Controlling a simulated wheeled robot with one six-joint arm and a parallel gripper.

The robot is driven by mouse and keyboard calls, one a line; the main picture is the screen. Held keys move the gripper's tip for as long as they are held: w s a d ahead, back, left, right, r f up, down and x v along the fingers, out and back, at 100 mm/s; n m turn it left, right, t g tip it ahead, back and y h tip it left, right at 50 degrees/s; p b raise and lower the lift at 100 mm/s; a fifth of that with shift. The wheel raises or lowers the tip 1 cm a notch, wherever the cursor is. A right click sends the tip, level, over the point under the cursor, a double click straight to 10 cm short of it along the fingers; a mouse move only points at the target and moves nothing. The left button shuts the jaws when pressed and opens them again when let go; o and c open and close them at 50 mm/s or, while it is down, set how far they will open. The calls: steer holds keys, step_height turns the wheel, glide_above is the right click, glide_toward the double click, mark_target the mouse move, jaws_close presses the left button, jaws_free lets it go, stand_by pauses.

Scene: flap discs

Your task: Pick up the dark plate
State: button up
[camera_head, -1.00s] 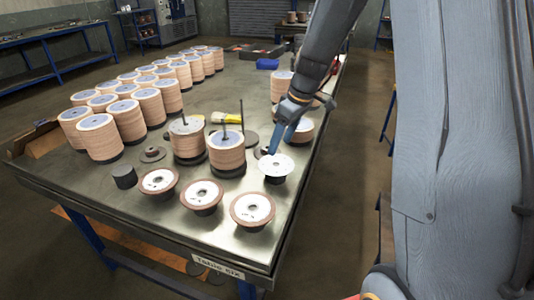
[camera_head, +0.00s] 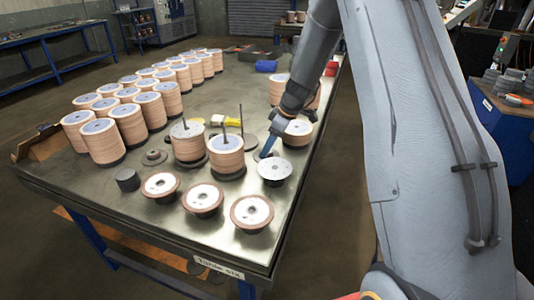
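A dark flat plate (camera_head: 258,156) lies on the metal table, left of the white-topped disc (camera_head: 275,169). It is partly hidden behind my gripper. My gripper (camera_head: 265,154) points down at the plate with its blue fingertips at or just above it. Only one finger shows clearly, so I cannot tell whether it is open or shut, or whether it touches the plate. Another dark round plate with a raised hub (camera_head: 153,157) lies farther left on the table.
Two disc stacks on spindles (camera_head: 226,160) stand left of my gripper. Several white-faced flap discs (camera_head: 252,212) line the table's front. A dark cylinder (camera_head: 127,180) stands at the left. Rows of disc stacks (camera_head: 102,142) fill the back left. A yellow object (camera_head: 217,121) lies mid-table.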

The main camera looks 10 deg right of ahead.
steer(key=shift+w+a+f, duration=0.1)
steer(key=shift+a+f, duration=0.1)
steer(key=shift+f, duration=0.35)
steer(key=c, duration=1.5)
